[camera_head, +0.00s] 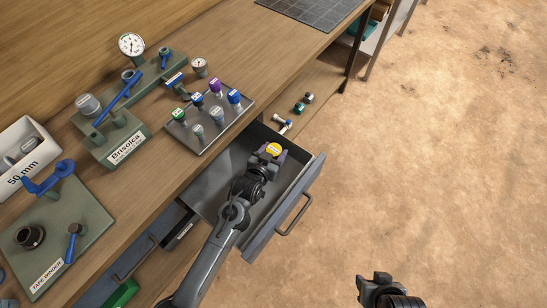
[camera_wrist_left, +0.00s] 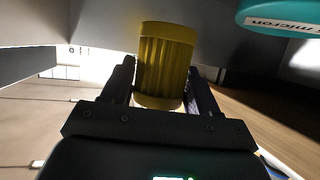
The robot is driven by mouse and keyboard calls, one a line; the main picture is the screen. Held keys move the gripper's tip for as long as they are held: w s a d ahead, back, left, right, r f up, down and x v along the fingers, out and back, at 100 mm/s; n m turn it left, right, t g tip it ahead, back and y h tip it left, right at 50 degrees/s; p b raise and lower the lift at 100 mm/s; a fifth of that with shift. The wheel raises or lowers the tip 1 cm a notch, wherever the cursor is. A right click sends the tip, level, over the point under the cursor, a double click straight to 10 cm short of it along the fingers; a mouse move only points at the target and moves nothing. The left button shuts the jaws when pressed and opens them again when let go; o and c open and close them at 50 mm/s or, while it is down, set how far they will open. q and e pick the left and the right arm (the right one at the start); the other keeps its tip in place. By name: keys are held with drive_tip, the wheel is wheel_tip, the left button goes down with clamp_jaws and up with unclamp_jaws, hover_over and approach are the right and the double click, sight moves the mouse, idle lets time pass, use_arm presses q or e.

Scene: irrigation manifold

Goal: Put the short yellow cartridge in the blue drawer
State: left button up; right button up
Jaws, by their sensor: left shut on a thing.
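The short yellow cartridge (camera_head: 274,149) is held upright in my left gripper (camera_head: 267,159), over the open drawer in the head view. In the left wrist view the ribbed yellow cartridge (camera_wrist_left: 166,62) stands between the two fingers (camera_wrist_left: 162,88), which are shut on it. The drawer (camera_head: 268,228) has a blue-grey front and is pulled out from under the bench. Its visible grey floor looks bare; my arm hides part of it. I cannot tell the cartridge's height above that floor. My right gripper (camera_head: 376,280) is at the bottom right, away from the drawer; its jaw opening is unclear.
A metal tray (camera_head: 209,143) with several coloured-cap cartridges sits on the bench edge beside the drawer. Small fittings (camera_head: 284,124) lie on the shelf beyond it. A teal object (camera_wrist_left: 282,17) is close at upper right in the left wrist view. The sandy floor at right is clear.

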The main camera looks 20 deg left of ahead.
use_arm(q)
wheel_tip(320, 180, down, 4)
drive_tip(key=shift+r+b, duration=0.2)
drive_tip(key=shift+b, duration=0.4)
drive_tip(key=shift+f, duration=0.15)
drive_tip(key=shift+f, duration=0.1)
drive_tip(key=shift+f, duration=0.5)
drive_tip(key=o, duration=1.1)
